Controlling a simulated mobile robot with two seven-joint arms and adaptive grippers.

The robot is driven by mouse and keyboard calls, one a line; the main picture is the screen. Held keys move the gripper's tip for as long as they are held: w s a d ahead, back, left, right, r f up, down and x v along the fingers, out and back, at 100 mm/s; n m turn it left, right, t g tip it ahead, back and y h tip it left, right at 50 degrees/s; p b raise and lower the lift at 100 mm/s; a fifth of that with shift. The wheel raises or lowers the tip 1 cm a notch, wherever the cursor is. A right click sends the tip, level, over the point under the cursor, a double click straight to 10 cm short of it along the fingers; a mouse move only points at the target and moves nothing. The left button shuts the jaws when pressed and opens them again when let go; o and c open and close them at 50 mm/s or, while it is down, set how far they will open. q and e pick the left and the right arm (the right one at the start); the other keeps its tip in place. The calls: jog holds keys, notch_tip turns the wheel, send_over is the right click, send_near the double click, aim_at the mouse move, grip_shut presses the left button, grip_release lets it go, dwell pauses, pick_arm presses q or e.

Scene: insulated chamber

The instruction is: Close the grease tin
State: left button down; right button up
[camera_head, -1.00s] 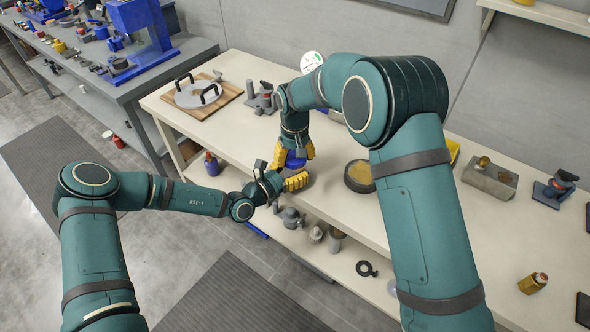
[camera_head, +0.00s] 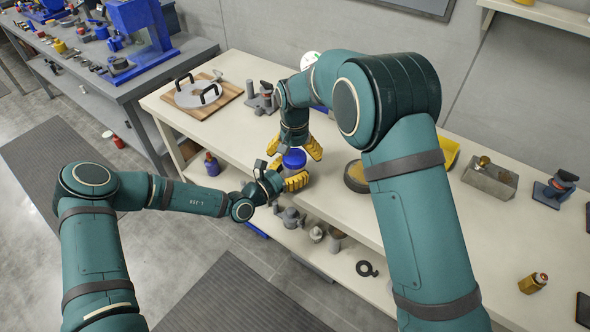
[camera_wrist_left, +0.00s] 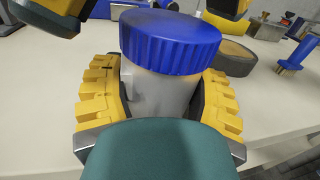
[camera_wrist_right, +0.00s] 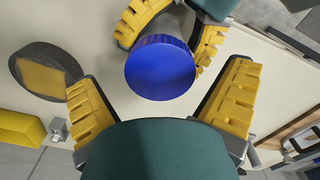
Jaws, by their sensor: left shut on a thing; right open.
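A grey tin (camera_wrist_left: 160,92) with a ribbed blue lid (camera_wrist_left: 170,42) stands at the front of the bench. The lid sits on top of the tin; I cannot tell how tightly. My left gripper (camera_head: 289,180) is shut around the tin's body, with a yellow finger on each side below the lid. My right gripper (camera_head: 308,150) is open above and beside the lid (camera_head: 294,158). In the right wrist view the blue lid (camera_wrist_right: 160,67) lies beyond the open fingers, with nothing between the fingertips.
A round dark dish (camera_head: 355,177) with a yellowish filling stands just right of the tin. A wooden board with a handled grey disc (camera_head: 195,95) lies at the bench's left. A grey block (camera_head: 490,181) stands farther right.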

notch_tip(320, 180, up, 11)
dwell(0.3)
pick_arm(q)
grip_release()
jog(key=v, duration=1.2)
dwell(0.4)
